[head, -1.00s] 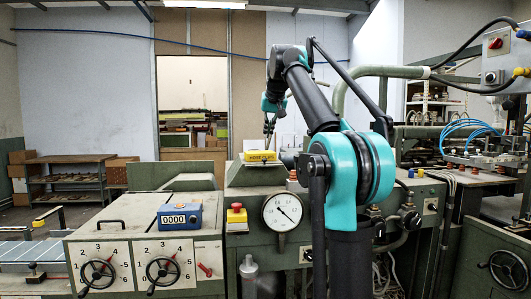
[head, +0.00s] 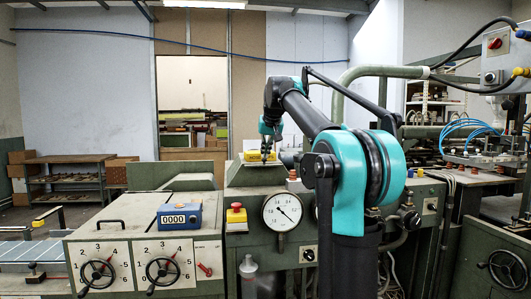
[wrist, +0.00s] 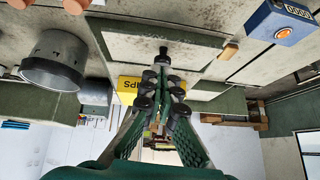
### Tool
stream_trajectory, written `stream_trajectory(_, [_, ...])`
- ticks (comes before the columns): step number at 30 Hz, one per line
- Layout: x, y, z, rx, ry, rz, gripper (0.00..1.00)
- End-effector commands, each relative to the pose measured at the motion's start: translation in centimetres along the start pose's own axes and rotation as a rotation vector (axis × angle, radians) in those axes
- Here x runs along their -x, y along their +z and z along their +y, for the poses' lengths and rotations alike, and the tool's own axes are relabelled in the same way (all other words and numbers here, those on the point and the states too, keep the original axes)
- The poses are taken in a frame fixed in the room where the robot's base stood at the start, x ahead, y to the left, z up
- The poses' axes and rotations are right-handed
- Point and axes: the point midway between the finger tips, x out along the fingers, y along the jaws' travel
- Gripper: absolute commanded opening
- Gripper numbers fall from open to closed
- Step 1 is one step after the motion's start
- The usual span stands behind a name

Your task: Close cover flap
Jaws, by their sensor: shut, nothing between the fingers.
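My gripper (head: 266,157) hangs with its tips just in front of a yellow block on the middle green housing. In the wrist view my gripper (wrist: 161,72) is shut and empty. Its dark fingertips overlap a framed grey panel (wrist: 140,40) with a small wooden knob (wrist: 229,50) at its right corner. I cannot tell whether this panel is the cover flap, or whether the fingers touch it. In the head view the sloped green housing (head: 243,177) is partly behind the gripper. The yellow block (head: 250,157) also shows in the wrist view (wrist: 128,86), partly hidden by the fingers.
A blue counter (head: 181,215) stands on the left cabinet. A yellow-and-red stop button (head: 236,215) and a round gauge (head: 282,212) sit in front of the housing. A raised green panel (head: 170,176) stands at the back left. Green pipework (head: 375,72) rises behind my arm.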

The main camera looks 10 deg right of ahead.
Motion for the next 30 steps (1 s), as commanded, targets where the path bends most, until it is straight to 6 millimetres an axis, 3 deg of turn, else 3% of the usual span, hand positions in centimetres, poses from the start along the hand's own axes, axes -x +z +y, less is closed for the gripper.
stream_trajectory(30, [-0.4, 2.2, 0.1, 0.012, -0.012, 0.21, 0.0])
